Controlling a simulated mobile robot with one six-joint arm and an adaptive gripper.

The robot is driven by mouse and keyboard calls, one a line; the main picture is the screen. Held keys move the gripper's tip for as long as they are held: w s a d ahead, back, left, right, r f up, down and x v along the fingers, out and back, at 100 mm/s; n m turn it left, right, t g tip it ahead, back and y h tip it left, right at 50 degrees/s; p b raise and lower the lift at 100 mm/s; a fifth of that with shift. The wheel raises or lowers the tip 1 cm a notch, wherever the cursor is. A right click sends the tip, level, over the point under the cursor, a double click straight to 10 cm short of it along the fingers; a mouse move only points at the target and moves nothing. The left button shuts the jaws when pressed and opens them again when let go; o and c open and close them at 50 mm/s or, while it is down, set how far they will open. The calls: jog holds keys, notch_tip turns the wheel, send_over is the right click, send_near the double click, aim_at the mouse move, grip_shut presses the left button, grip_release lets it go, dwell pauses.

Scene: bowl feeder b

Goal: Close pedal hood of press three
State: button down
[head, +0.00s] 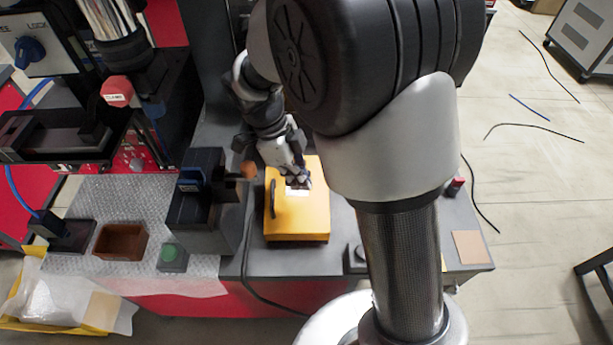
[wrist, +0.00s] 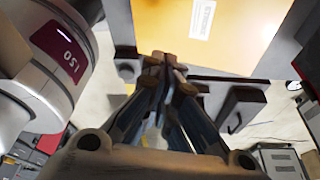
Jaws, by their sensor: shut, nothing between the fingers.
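A yellow box-shaped hood (head: 297,222) with a dark handle (head: 272,198) on its left side sits on the grey bench. I take it to be the pedal hood; no press number can be read. My gripper (head: 300,181) is over the upper middle of the hood, by its white label. In the wrist view, the gripper (wrist: 162,68) is shut and empty, its fingertips together near the edge of the yellow hood (wrist: 250,30). I cannot tell whether they touch it. Anything under the hood is hidden.
A dark grey machine block (head: 205,205) stands left of the hood. A brown bin (head: 120,241) and a green button box (head: 173,257) are further left. A tan pad (head: 468,247) lies at the right end of the bench. My arm covers part of the right side.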

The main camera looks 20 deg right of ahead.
dwell(0.5)
jog(key=v, duration=1.2)
jog(key=shift+s+a, duration=0.1)
